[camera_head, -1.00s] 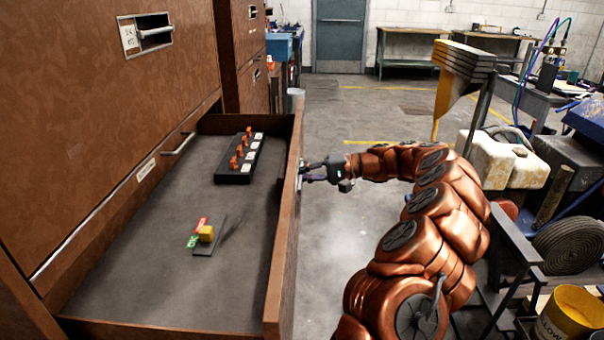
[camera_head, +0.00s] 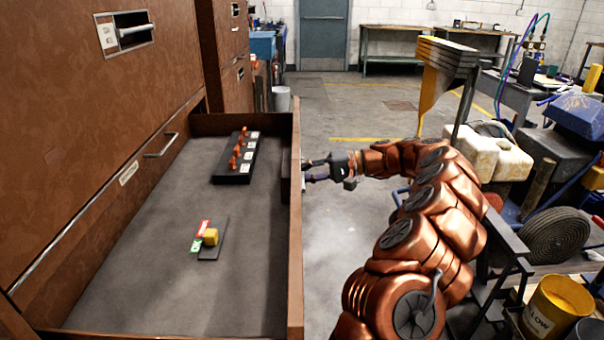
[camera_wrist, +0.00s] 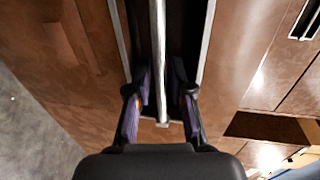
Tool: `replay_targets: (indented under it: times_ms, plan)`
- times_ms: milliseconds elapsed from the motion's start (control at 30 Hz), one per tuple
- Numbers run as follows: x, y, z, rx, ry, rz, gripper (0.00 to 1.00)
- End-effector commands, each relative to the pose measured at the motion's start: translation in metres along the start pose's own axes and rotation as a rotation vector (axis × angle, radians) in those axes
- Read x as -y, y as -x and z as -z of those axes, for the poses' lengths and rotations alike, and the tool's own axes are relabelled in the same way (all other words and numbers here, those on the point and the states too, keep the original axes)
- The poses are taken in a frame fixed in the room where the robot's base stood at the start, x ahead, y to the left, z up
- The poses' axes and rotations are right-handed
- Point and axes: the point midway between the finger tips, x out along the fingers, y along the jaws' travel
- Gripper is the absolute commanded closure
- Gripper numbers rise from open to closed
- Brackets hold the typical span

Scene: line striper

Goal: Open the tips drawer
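A brown wooden drawer (camera_head: 150,285) stands pulled far out of the cabinet at the left in the head view. I cannot read a name on its front, which faces away. My gripper (camera_head: 308,171) is at the outer side of the drawer front (camera_head: 295,240). Whether both pads touch the bar is hard to see.
Inside the drawer lie a black rack (camera_head: 232,172) with orange pieces and a dark plate (camera_head: 216,240) with a yellow block. Closed cabinet drawers (camera_head: 75,115) rise at the left. A yellow bucket (camera_head: 558,305) and a hose coil (camera_head: 555,238) stand right. Floor beyond my gripper is clear.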

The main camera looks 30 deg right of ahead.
Motion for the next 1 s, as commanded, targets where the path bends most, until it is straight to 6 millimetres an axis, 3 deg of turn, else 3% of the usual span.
replay_targets:
  times_ms: [333,800,1000]
  plan:
    - [0.000,0.008,0.000,0.000,0.000,0.000,0.79]
    - [0.000,0.070,0.001,-0.001,0.001,-0.001,0.79]
    - [-0.001,0.086,0.001,-0.002,-0.002,-0.002,0.79]
